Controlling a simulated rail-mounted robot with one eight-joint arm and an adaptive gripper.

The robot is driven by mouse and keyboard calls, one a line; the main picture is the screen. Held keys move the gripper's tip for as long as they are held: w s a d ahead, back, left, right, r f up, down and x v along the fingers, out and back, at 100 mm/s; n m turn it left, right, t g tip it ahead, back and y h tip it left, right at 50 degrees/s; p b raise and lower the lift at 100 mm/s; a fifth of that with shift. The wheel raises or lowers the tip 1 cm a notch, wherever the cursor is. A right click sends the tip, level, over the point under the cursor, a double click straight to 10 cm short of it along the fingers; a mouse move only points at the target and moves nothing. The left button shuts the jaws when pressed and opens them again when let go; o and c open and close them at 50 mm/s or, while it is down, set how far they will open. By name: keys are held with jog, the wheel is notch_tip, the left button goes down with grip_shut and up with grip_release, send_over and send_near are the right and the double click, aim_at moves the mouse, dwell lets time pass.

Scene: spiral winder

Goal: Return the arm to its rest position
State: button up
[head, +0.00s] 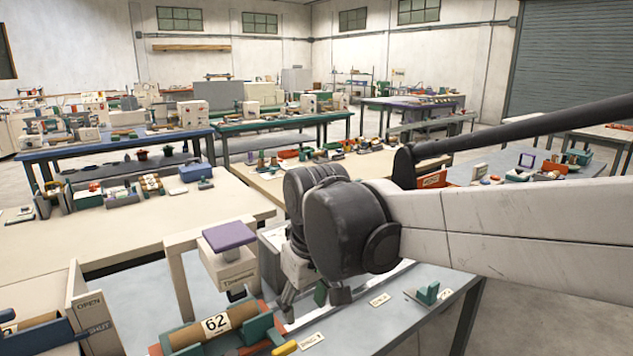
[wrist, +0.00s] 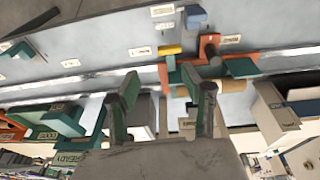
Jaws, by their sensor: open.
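My gripper (head: 314,296) is open above the grey-blue bench (head: 385,328), right of the winder. Its two fingers stand apart with nothing between them in the wrist view (wrist: 168,95). In the head view my arm reaches in from the right, and its dark wrist joint hides part of the bench behind. The winder (head: 215,328) has an orange base, teal supports and a tan roll marked 62. Its yellow handle (head: 284,348) sticks out at the bottom edge. In the wrist view the yellow handle (wrist: 170,49) and the orange parts (wrist: 210,48) lie beyond the fingers.
A cream stand with a purple top (head: 229,236) rises close left of my gripper. A teal block (head: 428,293) and small labels sit on the bench to the right. A box marked OPEN and SHUT (head: 88,312) is at left. Other cluttered tables stand behind.

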jog(key=s+d+m+t, duration=0.1)
jog(key=s+d+m, duration=0.1)
jog(key=d, duration=0.5)
jog(key=s+d+f+m+t, duration=0.1)
jog(key=s+d+m+t, duration=0.1)
jog(key=s+d, duration=0.3)
jog(key=s+d+f+m+t+h, duration=0.1)
jog(key=s+d+m+t, duration=0.1)
jog(key=d, duration=0.8)
jog(key=shift+s+d+m, duration=0.15)
jog(key=shift+s+m, duration=0.45)
jog(key=shift+s, duration=0.65)
